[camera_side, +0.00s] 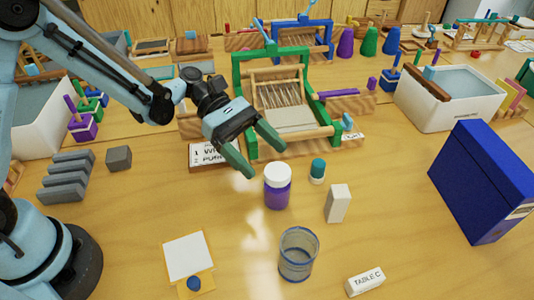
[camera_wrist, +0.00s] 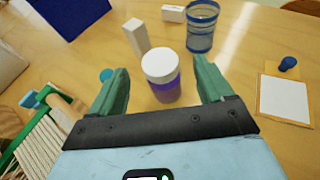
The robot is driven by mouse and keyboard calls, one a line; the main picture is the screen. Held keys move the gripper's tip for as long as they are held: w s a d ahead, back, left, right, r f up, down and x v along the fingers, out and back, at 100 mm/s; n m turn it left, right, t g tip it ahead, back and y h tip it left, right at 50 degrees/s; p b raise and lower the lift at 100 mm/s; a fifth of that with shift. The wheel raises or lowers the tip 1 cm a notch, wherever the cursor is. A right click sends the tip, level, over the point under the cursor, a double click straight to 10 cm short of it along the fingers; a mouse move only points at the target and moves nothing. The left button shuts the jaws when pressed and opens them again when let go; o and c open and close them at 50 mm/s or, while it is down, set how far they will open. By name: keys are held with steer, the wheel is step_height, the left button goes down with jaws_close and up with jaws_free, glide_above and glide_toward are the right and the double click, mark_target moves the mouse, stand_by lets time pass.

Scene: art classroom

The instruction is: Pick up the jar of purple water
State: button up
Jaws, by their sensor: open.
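The jar of purple water (camera_side: 277,190) stands upright on the table, clear with purple contents and a white lid. In the wrist view the jar (camera_wrist: 162,80) appears between my two green fingers, ahead of them. My gripper (camera_side: 260,155) is open and empty, above and just behind the jar in the side view; its fingers also show in the wrist view (camera_wrist: 160,90). I see no contact between fingers and jar.
A clear blue-rimmed cup (camera_side: 298,255), a white block (camera_side: 338,203) and a teal-capped small bottle (camera_side: 317,171) stand near the jar. A green-framed loom (camera_side: 240,110) is behind. A blue box (camera_side: 482,180) stands at right.

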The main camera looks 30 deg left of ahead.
mark_target(276, 169)
steer(key=shift+f+x, duration=0.15)
steer(key=shift+x, duration=1.15)
steer(key=shift+f+x, duration=0.15)
steer(key=shift+x, duration=1.2)
steer(key=shift+w+a, duration=0.1)
steer(key=shift+a, duration=0.1)
steer(key=c, duration=1.3)
steer(key=shift+o, duration=0.2)
steer(key=shift+r, duration=0.2)
